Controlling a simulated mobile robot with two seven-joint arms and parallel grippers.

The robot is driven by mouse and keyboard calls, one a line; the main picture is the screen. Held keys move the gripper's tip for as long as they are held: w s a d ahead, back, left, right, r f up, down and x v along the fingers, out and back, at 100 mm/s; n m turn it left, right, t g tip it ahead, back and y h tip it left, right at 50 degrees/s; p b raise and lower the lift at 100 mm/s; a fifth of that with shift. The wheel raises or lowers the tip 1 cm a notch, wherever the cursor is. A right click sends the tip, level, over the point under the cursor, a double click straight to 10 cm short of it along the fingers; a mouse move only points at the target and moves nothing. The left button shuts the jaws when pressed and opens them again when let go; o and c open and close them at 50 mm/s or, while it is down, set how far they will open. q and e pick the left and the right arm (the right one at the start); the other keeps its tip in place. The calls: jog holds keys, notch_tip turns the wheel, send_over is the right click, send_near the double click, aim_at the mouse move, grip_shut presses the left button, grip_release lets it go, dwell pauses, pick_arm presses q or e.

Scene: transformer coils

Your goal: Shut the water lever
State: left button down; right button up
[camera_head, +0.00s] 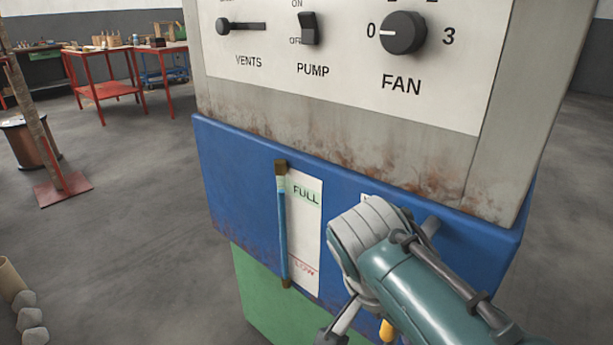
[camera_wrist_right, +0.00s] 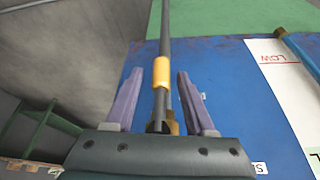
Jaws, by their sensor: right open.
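A yellow sleeve on a dark rod (camera_wrist_right: 161,72), likely the water lever, shows in the right wrist view against the blue tank (camera_wrist_right: 215,75). A small yellow part (camera_head: 387,330) also shows at the bottom edge of the head view, in front of the tank (camera_head: 235,170). My right gripper (camera_wrist_right: 172,72) is open, with one purple finger on each side of the sleeve and rod. I cannot tell whether either finger touches it. A small brass-coloured part (camera_wrist_right: 172,124) sits between the fingers, partly hidden. In the head view my right arm hides the area around the lever. My left gripper is out of view.
A level gauge (camera_head: 306,225) marked FULL and LOW is on the tank, with a blue tube (camera_head: 283,235) beside it. Above are the vents lever (camera_head: 240,26), pump switch (camera_head: 309,28) and fan knob (camera_head: 403,33). Red tables (camera_head: 105,88) stand far left. Floor left is mostly clear.

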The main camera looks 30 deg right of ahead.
jog(key=shift+a, duration=0.15)
grip_shut()
dwell(0.4)
dwell(1.0)
